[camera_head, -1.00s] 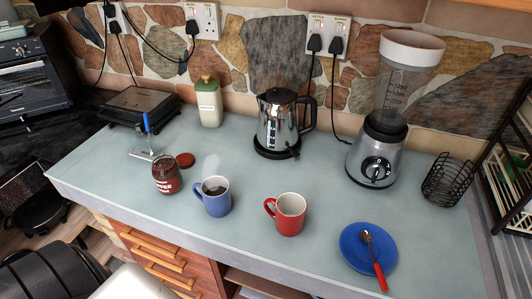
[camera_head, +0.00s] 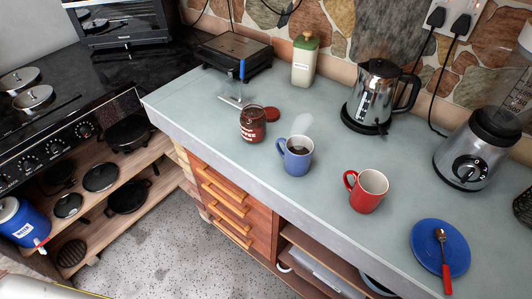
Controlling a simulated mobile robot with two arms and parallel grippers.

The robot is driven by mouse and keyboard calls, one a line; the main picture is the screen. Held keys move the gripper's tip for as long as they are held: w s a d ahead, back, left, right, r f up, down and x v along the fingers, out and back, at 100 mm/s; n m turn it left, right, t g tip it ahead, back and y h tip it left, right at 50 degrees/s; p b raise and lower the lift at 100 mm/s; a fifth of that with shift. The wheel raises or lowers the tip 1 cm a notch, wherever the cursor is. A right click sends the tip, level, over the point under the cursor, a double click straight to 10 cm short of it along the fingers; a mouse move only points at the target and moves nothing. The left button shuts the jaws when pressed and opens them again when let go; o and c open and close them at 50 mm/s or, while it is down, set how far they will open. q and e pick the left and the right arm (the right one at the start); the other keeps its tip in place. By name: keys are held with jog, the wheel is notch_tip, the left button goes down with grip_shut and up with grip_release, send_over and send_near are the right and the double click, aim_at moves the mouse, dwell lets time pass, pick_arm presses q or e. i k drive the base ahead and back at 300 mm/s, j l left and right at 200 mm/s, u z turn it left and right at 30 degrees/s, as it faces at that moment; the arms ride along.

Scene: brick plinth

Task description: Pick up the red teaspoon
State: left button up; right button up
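The red teaspoon (camera_head: 444,262) lies on the blue plate (camera_head: 427,236) at the lower right of the counter. Its metal bowl rests near the middle of the plate, and its red handle points toward the counter's front edge. The handle's end reaches past the plate's rim. Neither of my grippers is in the head view.
A red mug (camera_head: 368,192) stands left of the plate, then a blue mug (camera_head: 297,158) with dark liquid and an open jar (camera_head: 253,126). A kettle (camera_head: 373,97) and a blender (camera_head: 468,150) stand behind. Bare counter lies between the red mug and the plate.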

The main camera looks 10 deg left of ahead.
aim_at(441, 235)
jog(key=z, duration=1.5)
